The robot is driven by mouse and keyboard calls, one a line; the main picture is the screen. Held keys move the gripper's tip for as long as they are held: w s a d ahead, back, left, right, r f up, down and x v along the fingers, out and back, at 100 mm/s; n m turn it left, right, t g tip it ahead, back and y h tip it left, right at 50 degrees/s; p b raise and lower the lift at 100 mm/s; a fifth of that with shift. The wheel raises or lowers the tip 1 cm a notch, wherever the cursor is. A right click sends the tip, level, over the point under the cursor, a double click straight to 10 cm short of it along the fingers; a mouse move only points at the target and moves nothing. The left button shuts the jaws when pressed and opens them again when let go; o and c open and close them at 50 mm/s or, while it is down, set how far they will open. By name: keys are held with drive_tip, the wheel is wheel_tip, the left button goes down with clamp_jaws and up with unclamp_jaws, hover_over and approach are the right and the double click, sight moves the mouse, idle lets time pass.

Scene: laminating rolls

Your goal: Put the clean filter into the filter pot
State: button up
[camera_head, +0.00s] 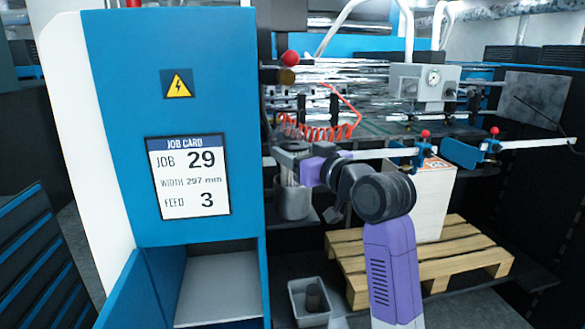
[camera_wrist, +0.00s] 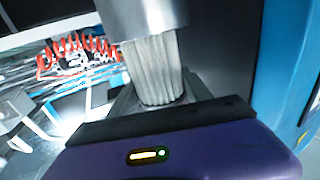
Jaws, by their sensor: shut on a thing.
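My gripper (camera_head: 293,153) is shut on the clean filter, a pale pleated cylinder (camera_wrist: 157,68), directly above the grey metal filter pot (camera_head: 292,204). In the head view the filter (camera_head: 290,178) shows as a narrow strip between my gripper and the pot. In the wrist view the pot (camera_wrist: 147,17) is at the top edge, and its rim hides the filter's far end. The filter looks roughly in line with the pot. I cannot tell how deep it sits inside. My gripper (camera_wrist: 150,100) also shows in the wrist view.
A blue cabinet (camera_head: 180,110) with a job card stands close on the left. A red coiled hose (camera_head: 325,131) and a rail with red-knobbed clamps (camera_head: 397,152) are behind. A small grey bin (camera_head: 295,291) holding a dark cylinder (camera_head: 315,298) and a wooden pallet (camera_head: 425,262) are below.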

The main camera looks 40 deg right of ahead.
wheel_tip(320, 180, down, 3)
drive_tip(key=shift+r, duration=0.1)
drive_tip(key=shift+w+a+f+p, duration=0.1)
drive_tip(key=shift+a+f+p, duration=0.15)
drive_tip(key=shift+f, duration=0.25)
drive_tip(key=shift+f, duration=0.45)
drive_tip(key=o, duration=1.5)
drive_tip(key=shift+o, duration=0.2)
drive_tip(key=shift+r, duration=0.15)
